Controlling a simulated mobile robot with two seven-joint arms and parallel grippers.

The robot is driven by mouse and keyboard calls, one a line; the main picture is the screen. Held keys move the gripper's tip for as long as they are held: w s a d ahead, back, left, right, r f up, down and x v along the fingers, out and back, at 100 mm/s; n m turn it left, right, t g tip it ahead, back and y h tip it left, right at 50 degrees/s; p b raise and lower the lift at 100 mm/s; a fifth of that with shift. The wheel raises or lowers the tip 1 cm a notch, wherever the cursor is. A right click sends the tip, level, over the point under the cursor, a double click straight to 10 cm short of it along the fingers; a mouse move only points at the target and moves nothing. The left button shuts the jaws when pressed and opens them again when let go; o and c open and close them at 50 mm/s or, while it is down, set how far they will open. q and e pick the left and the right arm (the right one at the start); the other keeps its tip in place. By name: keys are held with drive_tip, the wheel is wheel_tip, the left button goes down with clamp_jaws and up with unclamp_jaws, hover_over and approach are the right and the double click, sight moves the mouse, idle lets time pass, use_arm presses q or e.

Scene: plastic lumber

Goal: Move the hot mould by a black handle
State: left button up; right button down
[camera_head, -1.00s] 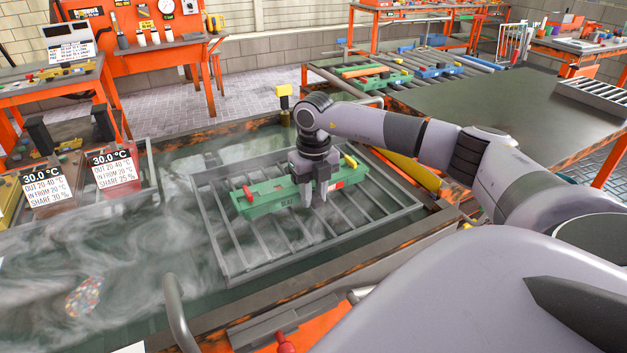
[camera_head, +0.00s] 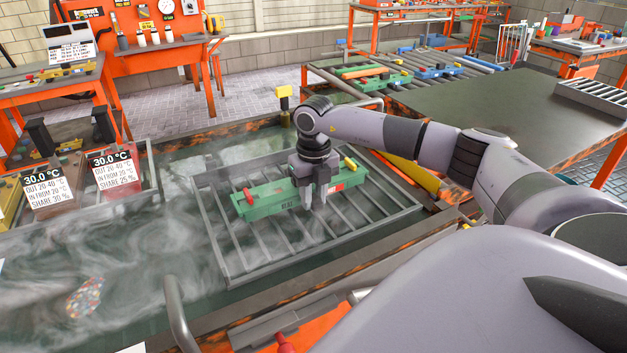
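A long green mould (camera_head: 268,202) lies on a slatted metal rack (camera_head: 228,250) at the cloudy water bath. It has a small red part at its left end and a yellow part near its right end. My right gripper (camera_head: 315,198) points down at the middle of the mould. Its two fingers show apart, in front of the mould's near side. I cannot tell whether they are closed on a handle. No black handle can be made out; the gripper covers the mould's middle. My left gripper is not in view.
The bath (camera_head: 140,270) has raised orange-and-grey edges and a curved metal rail (camera_head: 178,318) at the front. Two signs reading 30.0 °C stand at the left. A roller table with green and blue moulds (camera_head: 375,75) is behind. A wide dark tabletop (camera_head: 500,110) lies clear at right.

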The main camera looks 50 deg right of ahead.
drive_tip(key=shift+f, duration=0.4)
idle(1.4)
drive_tip(key=c, duration=0.8)
unclamp_jaws()
drive_tip(key=o, duration=0.4)
drive_tip(key=shift+s+f, duration=0.1)
drive_tip(key=shift+f, duration=0.05)
wheel_tip(320, 180, up, 5)
drive_tip(key=p, duration=0.4)
drive_tip(key=shift+r+p, duration=0.65)
drive_tip(key=shift+r, duration=0.5)
drive_tip(key=shift+f, duration=0.1)
